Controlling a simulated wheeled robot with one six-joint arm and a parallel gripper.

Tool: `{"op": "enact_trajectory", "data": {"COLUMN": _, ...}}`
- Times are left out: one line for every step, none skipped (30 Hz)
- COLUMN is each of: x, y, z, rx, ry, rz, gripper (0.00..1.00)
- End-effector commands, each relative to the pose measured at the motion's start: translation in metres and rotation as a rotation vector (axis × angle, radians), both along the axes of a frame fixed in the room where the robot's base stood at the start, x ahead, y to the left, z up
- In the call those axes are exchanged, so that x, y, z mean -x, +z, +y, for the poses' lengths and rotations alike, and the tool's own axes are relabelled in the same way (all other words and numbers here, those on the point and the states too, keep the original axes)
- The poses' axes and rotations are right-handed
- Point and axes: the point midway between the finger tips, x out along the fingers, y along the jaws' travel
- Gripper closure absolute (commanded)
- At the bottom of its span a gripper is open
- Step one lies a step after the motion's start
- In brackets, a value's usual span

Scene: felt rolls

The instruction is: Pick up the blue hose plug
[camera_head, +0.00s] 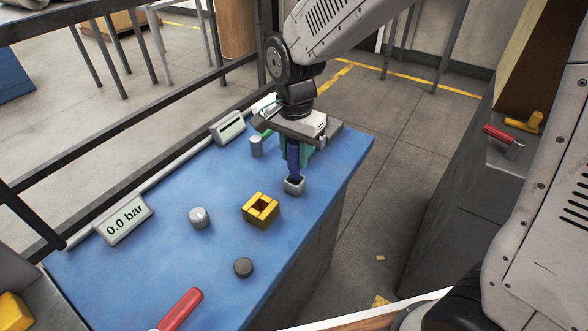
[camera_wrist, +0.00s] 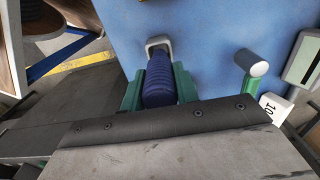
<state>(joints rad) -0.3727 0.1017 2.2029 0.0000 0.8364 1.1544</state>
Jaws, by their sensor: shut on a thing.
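The blue hose plug (camera_head: 293,173) is dark blue and upright near the right edge of the blue bench top. Its ribbed body shows in the wrist view (camera_wrist: 160,82). My gripper (camera_head: 296,155) points down, with its green fingers on either side of the plug, shut on it.
On the bench (camera_head: 165,240) are a yellow square block with a hole (camera_head: 260,210), a grey knob (camera_head: 200,217), a dark round cap (camera_head: 243,267), a grey cylinder (camera_head: 256,146) and a red handle (camera_head: 181,309).

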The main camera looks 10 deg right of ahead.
Motion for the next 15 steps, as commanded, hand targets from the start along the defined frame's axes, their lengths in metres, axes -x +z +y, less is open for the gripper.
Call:
{"op": "enact_trajectory", "data": {"x": 0.0, "y": 0.003, "z": 0.0, "rx": -0.001, "ry": 0.0, "rz": -0.002, "gripper": 0.99}}
{"op": "enact_trajectory", "data": {"x": 0.0, "y": 0.005, "z": 0.0, "rx": -0.001, "ry": 0.0, "rz": -0.002, "gripper": 0.99}}
{"op": "enact_trajectory", "data": {"x": 0.0, "y": 0.007, "z": 0.0, "rx": -0.001, "ry": 0.0, "rz": -0.001, "gripper": 0.99}}
{"op": "enact_trajectory", "data": {"x": 0.0, "y": 0.009, "z": 0.0, "rx": 0.0, "ry": 0.0, "rz": 0.0, "gripper": 0.99}}
{"op": "enact_trajectory", "data": {"x": 0.0, "y": 0.011, "z": 0.0, "rx": -0.001, "ry": 0.0, "rz": -0.001, "gripper": 0.99}}
{"op": "enact_trajectory", "data": {"x": 0.0, "y": 0.013, "z": 0.0, "rx": -0.001, "ry": 0.0, "rz": -0.001, "gripper": 0.99}}
{"op": "enact_trajectory", "data": {"x": 0.0, "y": 0.015, "z": 0.0, "rx": 0.0, "ry": 0.0, "rz": -0.001, "gripper": 0.99}}
{"op": "enact_trajectory", "data": {"x": 0.0, "y": 0.017, "z": 0.0, "rx": -0.001, "ry": 0.0, "rz": -0.002, "gripper": 0.99}}
{"op": "enact_trajectory", "data": {"x": 0.0, "y": 0.02, "z": 0.0, "rx": 0.0, "ry": 0.0, "rz": -0.001, "gripper": 0.99}}
{"op": "enact_trajectory", "data": {"x": 0.0, "y": 0.021, "z": 0.0, "rx": -0.001, "ry": 0.0, "rz": -0.001, "gripper": 0.99}}
{"op": "enact_trajectory", "data": {"x": 0.0, "y": 0.023, "z": 0.0, "rx": -0.001, "ry": 0.0, "rz": -0.001, "gripper": 0.99}}
{"op": "enact_trajectory", "data": {"x": 0.0, "y": 0.026, "z": 0.0, "rx": -0.001, "ry": 0.0, "rz": -0.001, "gripper": 0.99}}
{"op": "enact_trajectory", "data": {"x": 0.0, "y": 0.027, "z": 0.0, "rx": 0.0, "ry": 0.0, "rz": -0.001, "gripper": 0.99}}
{"op": "enact_trajectory", "data": {"x": 0.0, "y": 0.029, "z": 0.0, "rx": 0.0, "ry": 0.0, "rz": -0.001, "gripper": 0.99}}
{"op": "enact_trajectory", "data": {"x": 0.0, "y": 0.031, "z": 0.0, "rx": -0.001, "ry": 0.0, "rz": -0.001, "gripper": 0.99}}
